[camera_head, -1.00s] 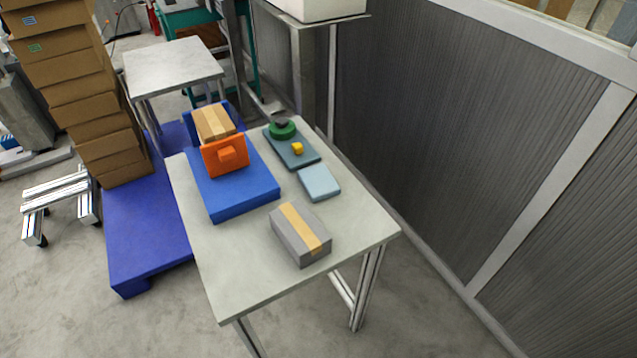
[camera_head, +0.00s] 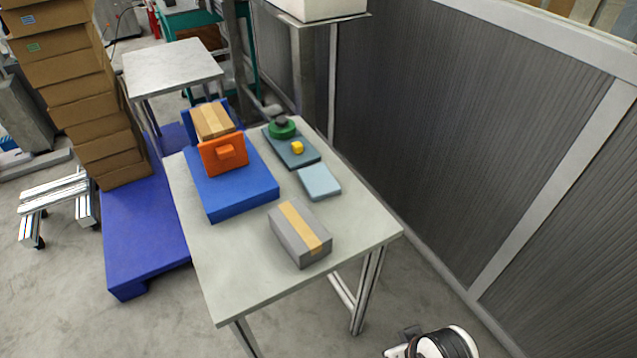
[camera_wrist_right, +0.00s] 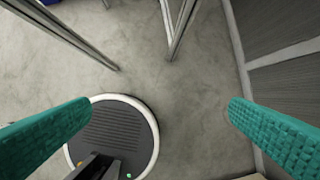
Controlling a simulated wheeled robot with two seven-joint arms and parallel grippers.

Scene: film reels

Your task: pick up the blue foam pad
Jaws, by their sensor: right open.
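A flat light blue pad (camera_head: 319,182), which looks like the blue foam pad, lies on the light grey table (camera_head: 245,290). It is to the right of a large blue block (camera_head: 245,198) and behind a grey box with a tan stripe (camera_head: 300,233). My right gripper (camera_wrist_right: 160,108) is open and empty, its teal fingers wide apart above the floor in the right wrist view. The pad is not in that view. In the head view, only a white and black part of what looks like my right arm shows at the bottom right. My left gripper is not in view.
An orange piece (camera_head: 223,155) and a taped cardboard box (camera_head: 212,121) stand at the blue block. A dark teal plate (camera_head: 305,158) with green and yellow pieces lies behind the pad. A grey ribbed wall (camera_head: 440,130) runs along the right. The table's front is clear.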

